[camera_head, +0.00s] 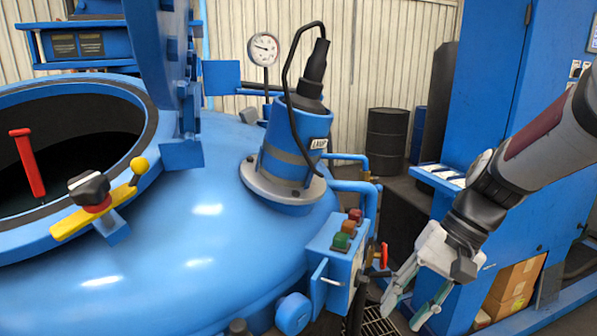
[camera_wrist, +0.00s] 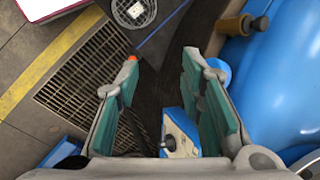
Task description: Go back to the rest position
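My gripper (camera_head: 407,300) hangs at the lower right in the head view, pointing down and left, to the right of the control box (camera_head: 331,262). In the wrist view my gripper (camera_wrist: 160,70) shows its two green-padded fingers spread apart with nothing held between them. Below it the floor grating (camera_wrist: 90,85) shows. A blue box with a black knob (camera_wrist: 168,142) shows between the bases of the fingers, farther off.
The blue furnace (camera_head: 190,240) fills the left, its round mouth open. A red handle (camera_head: 28,163) and a yellow lever (camera_head: 82,217) sit by the mouth. Dark barrels (camera_head: 386,140) stand behind.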

